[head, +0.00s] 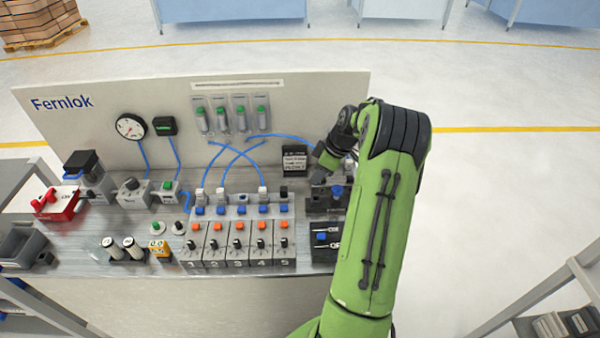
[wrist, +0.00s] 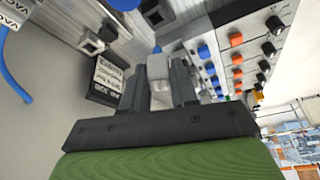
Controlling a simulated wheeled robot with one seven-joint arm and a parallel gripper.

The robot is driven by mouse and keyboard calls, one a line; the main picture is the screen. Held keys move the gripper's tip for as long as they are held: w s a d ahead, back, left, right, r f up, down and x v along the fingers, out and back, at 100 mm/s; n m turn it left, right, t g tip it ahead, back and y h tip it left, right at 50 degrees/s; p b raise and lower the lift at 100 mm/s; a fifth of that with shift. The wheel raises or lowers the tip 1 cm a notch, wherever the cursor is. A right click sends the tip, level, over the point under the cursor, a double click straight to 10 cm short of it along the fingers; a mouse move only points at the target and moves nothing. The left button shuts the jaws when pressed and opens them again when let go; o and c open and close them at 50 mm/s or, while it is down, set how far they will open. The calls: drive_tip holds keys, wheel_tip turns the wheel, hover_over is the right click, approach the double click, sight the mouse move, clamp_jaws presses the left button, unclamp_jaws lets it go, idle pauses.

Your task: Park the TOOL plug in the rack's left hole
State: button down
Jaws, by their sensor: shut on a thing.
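My gripper (wrist: 157,85) is shut on a pale grey plug with a blue end (wrist: 158,68), held between its two dark fingers. In the head view my gripper (head: 325,157) is partly covered by my own green arm, and the plug cannot be made out clearly there. A dark block (head: 318,203), which may be the rack, stands just below my gripper at the right of the bench, with a blue part on top. Its holes cannot be told apart in the head view. In the wrist view a grey fitting with a square dark opening (wrist: 92,43) lies up and left of the plug, apart from it.
A black label sign (head: 294,161) stands left of my gripper. Blue hoses (head: 240,155) arc from the panel (head: 95,125) to a row of pale plugs. The numbered valve station (head: 238,240) fills the bench's middle. A dark box (head: 325,238) stands before the block.

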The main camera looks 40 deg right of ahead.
drive_tip(key=shift+f, duration=0.3)
drive_tip(key=b, duration=0.4)
hover_over(312, 197)
drive_tip(key=s, duration=0.1)
drive_tip(key=shift+s+d+f, duration=0.1)
drive_tip(key=shift+d+f, duration=0.05)
drive_tip(key=shift+f, duration=1.1)
drive_tip(key=shift+d+f, duration=0.15)
drive_tip(key=shift+f, duration=1.1)
drive_tip(key=shift+f+b, duration=1.15)
drive_tip(key=c, duration=0.8)
unclamp_jaws()
drive_tip(key=shift+f, duration=0.1)
wheel_tip(312, 197, up, 10)
drive_tip(key=p, duration=0.7)
drive_tip(key=shift+f, duration=0.4)
